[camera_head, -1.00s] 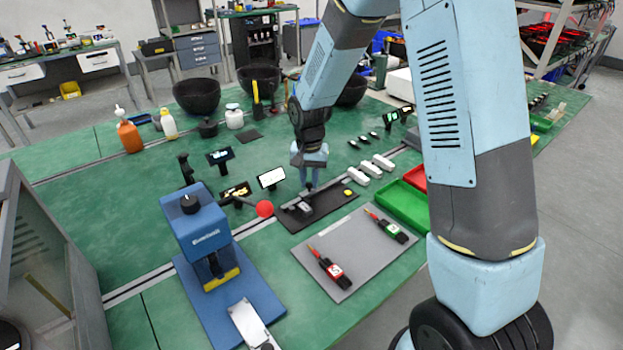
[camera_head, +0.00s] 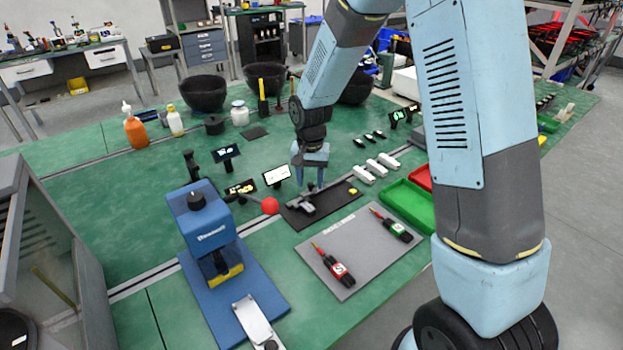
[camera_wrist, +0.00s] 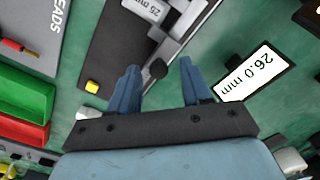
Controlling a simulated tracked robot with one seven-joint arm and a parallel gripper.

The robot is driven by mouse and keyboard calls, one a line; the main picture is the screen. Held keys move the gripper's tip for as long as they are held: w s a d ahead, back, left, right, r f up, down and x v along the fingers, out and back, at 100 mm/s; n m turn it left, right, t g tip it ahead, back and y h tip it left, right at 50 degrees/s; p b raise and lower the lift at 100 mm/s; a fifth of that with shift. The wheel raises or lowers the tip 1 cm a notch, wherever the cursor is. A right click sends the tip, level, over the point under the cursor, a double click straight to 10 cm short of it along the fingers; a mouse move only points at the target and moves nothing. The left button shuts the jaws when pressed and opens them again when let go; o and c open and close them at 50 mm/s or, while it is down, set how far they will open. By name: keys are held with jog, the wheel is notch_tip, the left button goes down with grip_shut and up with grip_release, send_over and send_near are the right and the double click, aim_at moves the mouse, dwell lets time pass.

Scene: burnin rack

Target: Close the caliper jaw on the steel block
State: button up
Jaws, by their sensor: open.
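The metal caliper (camera_wrist: 185,28) lies on a dark mat (camera_wrist: 105,45); it also shows in the head view (camera_head: 299,208). A label reading "25 mm" (camera_wrist: 153,8) shows at the top edge of the wrist view; I cannot tell clearly whether it is on the steel block. A small black knob (camera_wrist: 158,70) on the caliper lies between my fingertips in that view. My gripper (camera_wrist: 160,68) is open, its blue fingers on both sides of the knob and apart from it. In the head view my gripper (camera_head: 311,180) points down over the caliper. The jaw gap is not clear.
A display (camera_wrist: 256,85) reads 26.0 mm beside the caliper. A yellow button (camera_wrist: 93,86) sits on the mat. A blue press (camera_head: 208,235) with a red ball-ended lever (camera_head: 270,206) stands left. A grey probe mat (camera_head: 355,250) and a green tray (camera_head: 408,203) are to the right.

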aim_at(312, 184)
notch_tip(312, 184, up, 14)
jog(key=shift+f, duration=0.2)
dwell(1.0)
jog(key=s+d+r+n+t, duration=0.1)
jog(key=s+d+r+t, duration=0.2)
jog(key=s+d+r, duration=0.8)
jog(key=s+d+r+t, duration=0.1)
jog(key=s+d+r, duration=0.1)
jog(key=s+d, duration=0.2)
jog(key=s+d+r+n+t, duration=0.1)
jog(key=s+d, duration=0.4)
jog(key=s, duration=0.4)
jog(key=shift+s+d+r+t, duration=0.2)
jog(key=shift+s+r+t, duration=0.1)
jog(key=shift+s+r, duration=0.1)
